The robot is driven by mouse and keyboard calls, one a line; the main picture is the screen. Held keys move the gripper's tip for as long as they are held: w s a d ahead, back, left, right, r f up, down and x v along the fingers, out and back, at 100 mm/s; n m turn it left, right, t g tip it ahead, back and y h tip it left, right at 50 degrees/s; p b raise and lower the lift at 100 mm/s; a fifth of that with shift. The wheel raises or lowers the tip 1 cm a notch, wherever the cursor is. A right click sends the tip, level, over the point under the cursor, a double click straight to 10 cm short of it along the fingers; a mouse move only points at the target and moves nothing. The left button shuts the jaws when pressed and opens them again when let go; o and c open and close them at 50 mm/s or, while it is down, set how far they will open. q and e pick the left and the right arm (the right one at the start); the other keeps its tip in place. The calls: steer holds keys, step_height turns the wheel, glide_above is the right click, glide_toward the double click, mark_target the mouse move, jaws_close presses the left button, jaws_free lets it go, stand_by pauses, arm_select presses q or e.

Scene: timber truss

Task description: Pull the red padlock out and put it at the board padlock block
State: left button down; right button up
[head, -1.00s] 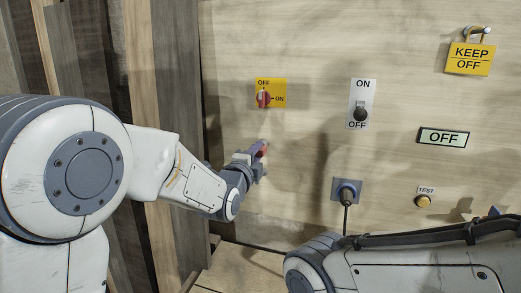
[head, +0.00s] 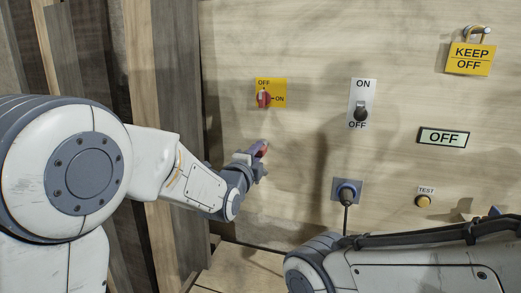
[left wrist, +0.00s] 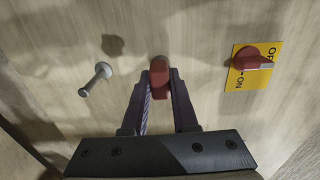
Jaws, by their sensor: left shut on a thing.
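The red padlock (left wrist: 159,82) is between the fingers of my left gripper (left wrist: 161,72) in the left wrist view, close to the wooden board. My left gripper is shut on it. In the head view the padlock (head: 263,148) is a small red patch at the tip of my left gripper (head: 259,156), below the yellow switch plate. Fingers hide part of it, and I cannot tell whether it touches the board. A grey peg (left wrist: 96,78) sticks out of the board left of the padlock in the left wrist view. My right gripper is not in view.
The board carries a red rotary switch (head: 263,98) on a yellow plate, a black toggle (head: 360,114) set to OFF, and a blue socket (head: 346,190) with a cable. An OFF display (head: 443,137), a TEST button (head: 423,201) and a yellow KEEP OFF padlock (head: 470,58) are at right.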

arm_select(q)
steer(key=shift+s+b, duration=0.3)
steer(key=shift+s, duration=0.1)
stand_by(0.3)
steer(key=shift+s+a, duration=0.15)
steer(key=shift+s, duration=0.05)
steer(key=c, duration=1.4)
jaws_free()
jaws_close()
